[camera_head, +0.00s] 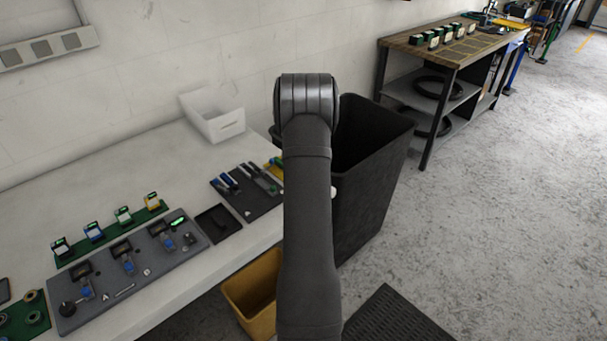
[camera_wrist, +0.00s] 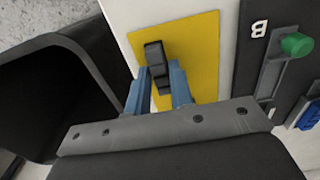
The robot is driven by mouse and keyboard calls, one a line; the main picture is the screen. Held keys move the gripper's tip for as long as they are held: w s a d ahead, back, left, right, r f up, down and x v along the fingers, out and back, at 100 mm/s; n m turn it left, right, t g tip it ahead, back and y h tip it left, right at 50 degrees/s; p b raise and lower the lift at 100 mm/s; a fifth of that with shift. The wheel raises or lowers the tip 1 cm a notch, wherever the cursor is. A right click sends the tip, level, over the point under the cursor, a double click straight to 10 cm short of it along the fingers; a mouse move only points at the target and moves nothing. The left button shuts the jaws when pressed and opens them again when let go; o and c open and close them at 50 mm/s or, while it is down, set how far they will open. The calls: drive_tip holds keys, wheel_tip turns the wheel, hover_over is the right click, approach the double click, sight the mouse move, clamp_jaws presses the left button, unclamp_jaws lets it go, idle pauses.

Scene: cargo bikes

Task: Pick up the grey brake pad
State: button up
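A dark grey block-like piece (camera_wrist: 155,53), which looks like the brake pad, is at the yellow mat (camera_wrist: 203,42) in the wrist view. My gripper (camera_wrist: 158,72) is at this piece, with one blue finger on each side of its near part. The fingers are very close to its sides; I cannot tell whether they press on it, nor whether it is off the mat. In the head view a corner of the yellow mat (camera_head: 274,169) shows beside my arm, which hides the gripper and the piece.
A tall black bin (camera_wrist: 50,65) stands just left of the mat in the wrist view. A dark tool tray (camera_wrist: 248,60) with a green-ended tool (camera_wrist: 295,45) lies to the right. In the head view a white bin (camera_head: 212,115) stands at the wall and a dark empty tray (camera_head: 218,222) lies on the bench.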

clamp_jaws()
drive_tip(key=shift+r, duration=3.5)
